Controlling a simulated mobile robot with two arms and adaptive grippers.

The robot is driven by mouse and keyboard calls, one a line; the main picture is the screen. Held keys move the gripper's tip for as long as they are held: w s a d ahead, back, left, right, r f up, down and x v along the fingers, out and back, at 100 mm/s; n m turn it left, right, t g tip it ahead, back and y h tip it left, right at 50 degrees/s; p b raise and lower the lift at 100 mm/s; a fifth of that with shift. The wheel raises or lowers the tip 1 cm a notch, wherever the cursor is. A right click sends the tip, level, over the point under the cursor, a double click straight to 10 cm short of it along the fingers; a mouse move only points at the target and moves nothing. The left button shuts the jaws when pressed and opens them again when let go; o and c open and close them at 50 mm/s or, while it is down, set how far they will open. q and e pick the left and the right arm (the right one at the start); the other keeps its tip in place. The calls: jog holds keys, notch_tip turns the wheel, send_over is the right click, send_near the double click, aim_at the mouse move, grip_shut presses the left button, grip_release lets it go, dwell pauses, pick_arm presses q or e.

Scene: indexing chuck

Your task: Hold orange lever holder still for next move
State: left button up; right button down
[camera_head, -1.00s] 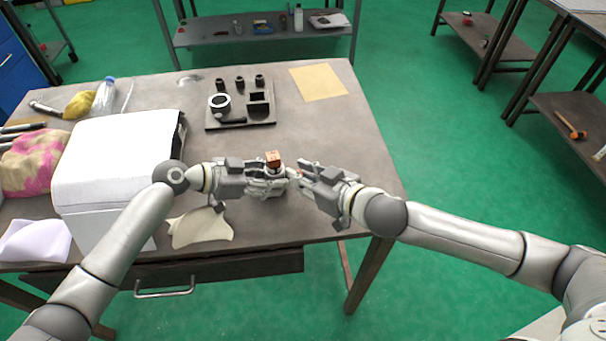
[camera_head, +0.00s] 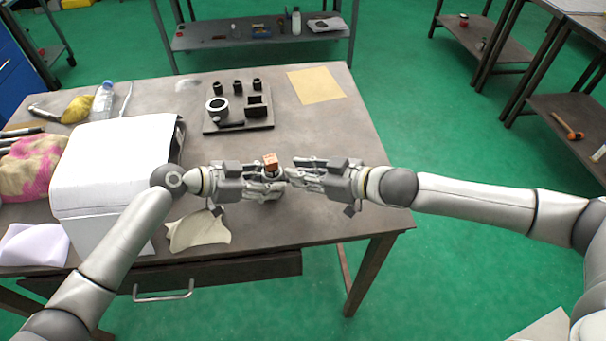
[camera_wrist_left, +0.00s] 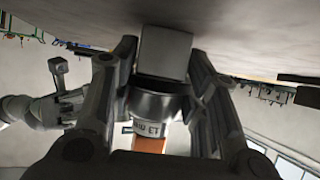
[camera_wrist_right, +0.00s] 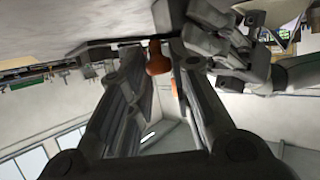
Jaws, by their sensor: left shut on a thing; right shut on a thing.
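The orange lever holder shows its copper-orange block (camera_head: 270,161) above my left gripper (camera_head: 276,181) near the table's middle. In the left wrist view its dark round body (camera_wrist_left: 158,103), with a white label band and orange below, sits between my left fingers, which are shut on it. My right gripper (camera_head: 292,175) meets it from the right. In the right wrist view an orange lever (camera_wrist_right: 158,60) with a rounded end lies between the right fingertips, which are shut on it. Most of the holder's body is hidden by the fingers in the head view.
A dark fixture board (camera_head: 240,126) with several black parts stands behind the grippers. A tan sheet (camera_head: 316,85) lies at the back right. A white box (camera_head: 110,165) and a pale cloth (camera_head: 198,232) are at the left. The table's right side is clear.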

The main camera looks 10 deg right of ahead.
jog(key=shift+w+a+r+n+g+y, duration=0.1)
jog(key=shift+w+a+n+g+y, duration=0.15)
jog(key=shift+w+n+g+y, duration=0.5)
jog(key=shift+w+d+n+g+y, duration=0.1)
jog(key=shift+w+n+g+y, duration=0.2)
jog(key=shift+w+n+g, duration=0.45)
jog(key=shift+w+d+n+g+y, duration=0.1)
jog(key=shift+w+n+g+y, duration=0.2)
jog(key=shift+n+g, duration=0.65)
jog(key=shift+w+n+g, duration=0.55)
jog(key=shift+n+g, duration=0.3)
jog(key=shift+g, duration=0.1)
jog(key=shift+w+a+r+n+g, duration=0.1)
jog(key=shift+w+a+n+g, duration=0.1)
jog(key=shift+w+n+g, duration=0.4)
jog(key=shift+w+a+n+g, duration=0.15)
jog(key=shift+w+n+g, duration=0.15)
jog(key=shift+n+g, duration=0.6)
jog(key=shift+g, duration=0.3)
jog(key=shift+w+d, duration=0.15)
jog(key=c, duration=1.6)
grip_release()
jog(key=shift+o, duration=1.2)
jog(key=shift+s, duration=0.2)
